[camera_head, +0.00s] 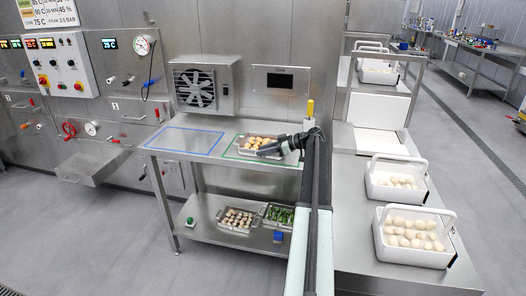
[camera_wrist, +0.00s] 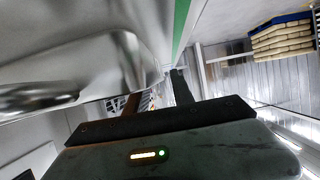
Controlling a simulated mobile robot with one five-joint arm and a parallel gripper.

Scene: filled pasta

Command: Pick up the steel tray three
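A steel tray (camera_head: 247,152) with round yellowish-brown pieces sits inside the green outline on the steel table. My gripper (camera_head: 267,150) is at its right front side. In the wrist view a shiny steel wall with a rounded corner (camera_wrist: 110,52), seemingly this tray, fills the upper left. My gripper (camera_wrist: 156,92) shows there with two fingers spread apart and a gap between them; the wall hides the left fingertip. Nothing is visibly clamped. Two more steel trays stand on the lower shelf, one with pale pieces (camera_head: 238,228) and one with green pieces (camera_head: 266,221). I see no number on any tray.
The blue outline (camera_head: 185,140) on the table's left is empty. A green block (camera_head: 192,222) and a blue block (camera_head: 278,236) lie on the lower shelf. White handled crates (camera_head: 413,255) of pale pieces stand on the right counter (camera_head: 360,235).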

